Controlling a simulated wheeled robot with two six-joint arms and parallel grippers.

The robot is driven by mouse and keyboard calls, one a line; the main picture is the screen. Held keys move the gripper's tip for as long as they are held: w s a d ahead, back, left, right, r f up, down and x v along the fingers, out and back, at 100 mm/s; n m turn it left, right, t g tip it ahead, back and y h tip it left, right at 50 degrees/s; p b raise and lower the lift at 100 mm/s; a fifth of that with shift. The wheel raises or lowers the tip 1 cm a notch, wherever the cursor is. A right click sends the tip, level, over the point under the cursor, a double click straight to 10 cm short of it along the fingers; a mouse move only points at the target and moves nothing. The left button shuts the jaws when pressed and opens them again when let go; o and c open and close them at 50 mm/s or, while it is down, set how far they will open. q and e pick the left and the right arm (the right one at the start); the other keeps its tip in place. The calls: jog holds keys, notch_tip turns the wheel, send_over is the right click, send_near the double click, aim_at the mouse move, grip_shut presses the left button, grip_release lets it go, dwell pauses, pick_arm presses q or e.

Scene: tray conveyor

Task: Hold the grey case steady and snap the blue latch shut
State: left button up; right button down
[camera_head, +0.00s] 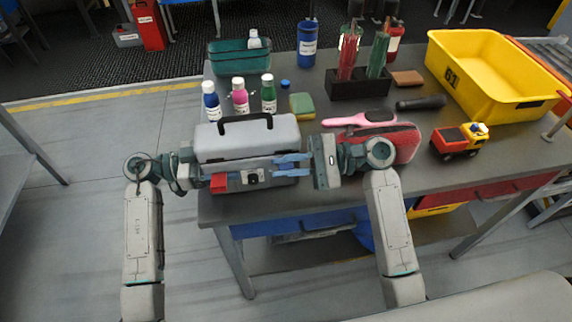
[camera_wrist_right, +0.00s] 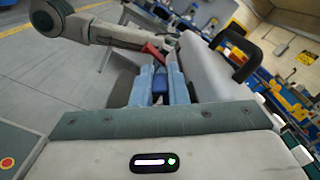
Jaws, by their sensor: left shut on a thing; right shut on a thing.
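The grey case (camera_head: 247,140) stands at the table's front left edge, with a black handle on top and a dark round fitting (camera_head: 252,178) on its front. My left gripper (camera_head: 218,183), with red fingers, is shut on the case's left front end; its exact contact is hard to see. My right gripper (camera_head: 283,164) reaches in from the right along the case's front. In the right wrist view, its light blue fingers (camera_wrist_right: 160,84) are shut on the darker blue latch (camera_wrist_right: 159,83). The fingers mostly hide the latch in the head view. I cannot tell whether the latch is fully closed.
Several small bottles (camera_head: 240,100) and a sponge (camera_head: 302,105) stand just behind the case. A pink brush (camera_head: 345,121) and a red pouch (camera_head: 405,143) lie to its right, near my right wrist. A yellow bin (camera_head: 490,105) and toy truck (camera_head: 460,140) are farther right.

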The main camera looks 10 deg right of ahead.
aim_at(286, 164)
jog(key=c, duration=1.4)
grip_release()
jog(key=shift+c, duration=0.2)
jog(key=shift+r, duration=0.1)
notch_tip(286, 164, up, 10)
jog(key=shift+f, duration=0.1)
